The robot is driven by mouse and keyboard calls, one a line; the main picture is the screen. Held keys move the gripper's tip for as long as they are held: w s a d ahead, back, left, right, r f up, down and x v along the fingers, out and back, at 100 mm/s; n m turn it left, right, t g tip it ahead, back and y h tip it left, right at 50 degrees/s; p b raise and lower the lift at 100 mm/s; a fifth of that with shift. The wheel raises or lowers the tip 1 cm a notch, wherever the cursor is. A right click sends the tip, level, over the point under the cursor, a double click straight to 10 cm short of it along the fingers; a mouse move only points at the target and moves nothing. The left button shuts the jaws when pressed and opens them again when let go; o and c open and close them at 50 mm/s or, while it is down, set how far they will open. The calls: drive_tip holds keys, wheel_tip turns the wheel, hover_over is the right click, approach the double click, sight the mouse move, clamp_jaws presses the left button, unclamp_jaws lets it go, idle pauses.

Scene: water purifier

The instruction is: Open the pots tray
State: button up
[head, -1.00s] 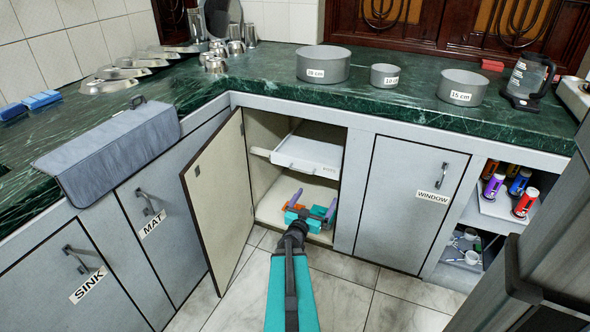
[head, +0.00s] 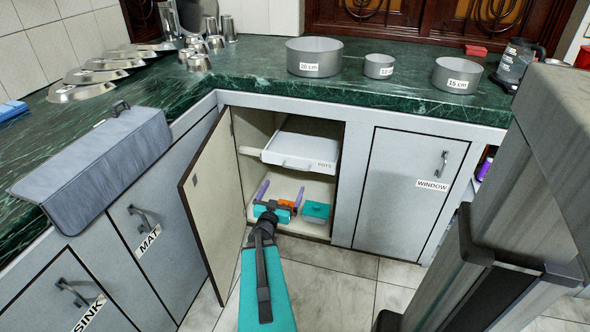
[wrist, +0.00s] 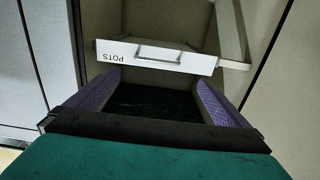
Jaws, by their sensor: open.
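The white pots tray (head: 291,162) sits in the upper part of the open cabinet, with its front facing out and a POTS label at its right end. A small handle is on its front. In the wrist view the tray (wrist: 188,61) appears upside down, with its handle (wrist: 158,54) just beyond my fingertips. My gripper (head: 280,194) is in front of the cabinet opening, lower than the tray. Its purple fingers are apart and empty, also in the wrist view (wrist: 157,85). They do not appear to touch the handle.
The cabinet door (head: 215,195) stands open on the left, close to my arm. The WINDOW cupboard (head: 400,195) is shut on the right. Labelled pots (head: 314,58) stand on the green counter (head: 250,85).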

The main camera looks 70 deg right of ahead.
drive_tip(key=shift+s+d, duration=0.1)
drive_tip(key=shift+s, duration=0.1)
drive_tip(key=shift+w+d+b, duration=0.2)
drive_tip(key=shift+d+b, duration=0.55)
drive_tip(key=shift+d, duration=2.75)
drive_tip(key=shift+w+d+b, duration=0.15)
drive_tip(key=shift+d+b, duration=0.6)
drive_tip(key=shift+d, duration=2.7)
drive_tip(key=c, duration=1.4)
drive_tip(key=shift+a, duration=0.25)
